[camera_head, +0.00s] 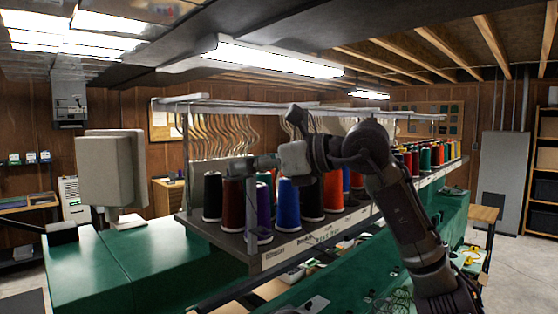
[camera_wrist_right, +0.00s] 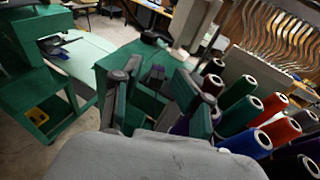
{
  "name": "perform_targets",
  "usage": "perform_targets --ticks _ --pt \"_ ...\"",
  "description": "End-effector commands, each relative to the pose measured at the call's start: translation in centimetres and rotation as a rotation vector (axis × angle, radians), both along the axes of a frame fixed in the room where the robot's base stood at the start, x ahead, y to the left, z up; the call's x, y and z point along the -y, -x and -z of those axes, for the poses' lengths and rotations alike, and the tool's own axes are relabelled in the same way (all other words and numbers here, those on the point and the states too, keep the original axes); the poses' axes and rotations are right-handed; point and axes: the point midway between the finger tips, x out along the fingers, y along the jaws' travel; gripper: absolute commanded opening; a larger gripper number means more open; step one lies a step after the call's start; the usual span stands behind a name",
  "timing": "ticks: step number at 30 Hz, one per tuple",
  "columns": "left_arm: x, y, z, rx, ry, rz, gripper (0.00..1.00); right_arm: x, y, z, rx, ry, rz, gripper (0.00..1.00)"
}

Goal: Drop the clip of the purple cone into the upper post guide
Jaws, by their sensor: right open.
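The purple cone (camera_head: 264,203) stands in the front row of the thread shelf, left of a blue cone and partly behind a pale grey upright post (camera_head: 252,205). In the wrist view a little of the purple cone (camera_wrist_right: 180,126) shows beside the right finger. My right gripper (camera_head: 238,166) reaches in from the right, just above the tops of the cones. In the wrist view its two fingers (camera_wrist_right: 158,95) are apart, and I see nothing held between them. I cannot make out the clip or tell which part is the upper post guide. My left gripper is not in view.
Many cones stand close together along the shelf (camera_head: 278,258), including a black cone (camera_head: 212,196) and a blue cone (camera_head: 288,204). A metal rail (camera_head: 225,105) with curved wire guides runs above. Green machine tables (camera_head: 90,270) lie below. The floor at right is open.

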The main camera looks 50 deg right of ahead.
Motion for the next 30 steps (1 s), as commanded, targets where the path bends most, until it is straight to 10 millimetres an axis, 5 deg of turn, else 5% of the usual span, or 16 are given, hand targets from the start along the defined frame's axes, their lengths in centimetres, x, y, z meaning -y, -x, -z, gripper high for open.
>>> perform_targets --ticks 15,30 --pt "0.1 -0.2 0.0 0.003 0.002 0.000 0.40 2.3 9.0 -1.9 0.001 0.001 -0.002 0.45" --pt "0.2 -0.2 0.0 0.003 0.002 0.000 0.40 2.5 10.3 -2.1 0.000 0.003 -0.004 0.45"
